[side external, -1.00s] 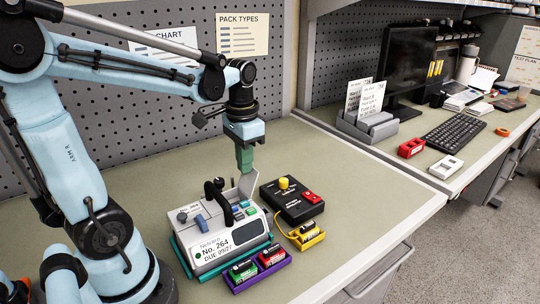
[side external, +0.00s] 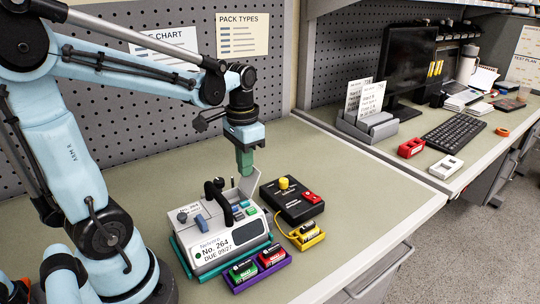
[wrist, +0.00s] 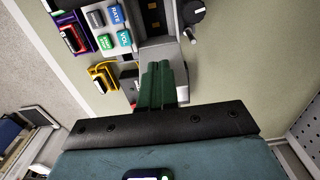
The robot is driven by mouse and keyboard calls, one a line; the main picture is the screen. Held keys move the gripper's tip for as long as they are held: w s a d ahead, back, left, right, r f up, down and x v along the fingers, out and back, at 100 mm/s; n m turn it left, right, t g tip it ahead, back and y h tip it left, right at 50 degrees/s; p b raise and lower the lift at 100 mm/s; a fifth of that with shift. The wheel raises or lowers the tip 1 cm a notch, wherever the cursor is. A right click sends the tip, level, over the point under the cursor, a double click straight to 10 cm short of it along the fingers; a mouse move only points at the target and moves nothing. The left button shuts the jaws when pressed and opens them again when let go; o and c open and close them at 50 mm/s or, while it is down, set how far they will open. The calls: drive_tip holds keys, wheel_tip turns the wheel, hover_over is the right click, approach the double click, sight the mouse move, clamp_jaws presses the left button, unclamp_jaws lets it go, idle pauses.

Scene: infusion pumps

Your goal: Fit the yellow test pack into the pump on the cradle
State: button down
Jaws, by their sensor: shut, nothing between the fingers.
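The white pump (side external: 228,240), labelled No. 264, sits on the teal cradle (side external: 182,257). Its grey flap (side external: 249,184) stands raised at the back right. In the wrist view, the pump (wrist: 112,24) shows a dark open bay (wrist: 153,18) with orange marks inside. The yellow test pack (side external: 304,234) lies in a yellow holder right of the pump; it also shows in the wrist view (wrist: 100,84), partly hidden. My gripper (side external: 245,172) is shut and empty, its green fingers pointing down just above or behind the flap. I cannot tell whether they touch it.
A purple tray (side external: 262,277) with a green pack (side external: 243,271) and a red pack (side external: 272,256) stands before the pump. A black box (side external: 292,203) with a yellow knob stands at the right, a yellow lead running to the holder. The pump's dark handle rises left of my gripper. The bench's right side is clear.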

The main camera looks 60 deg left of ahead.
idle(0.4)
drive_tip(key=shift+w, duration=0.75)
wheel_tip(320, 180, up, 6)
drive_tip(key=s, duration=0.1)
drive_tip(key=shift+s, duration=0.15)
idle(0.3)
drive_tip(key=s+d+f+t, duration=0.1)
drive_tip(key=d+f+t, duration=0.3)
drive_tip(key=d+t, duration=0.3)
drive_tip(key=shift+s+d+f, duration=0.15)
drive_tip(key=shift+d+f, duration=0.1)
drive_tip(key=shift+d, duration=0.95)
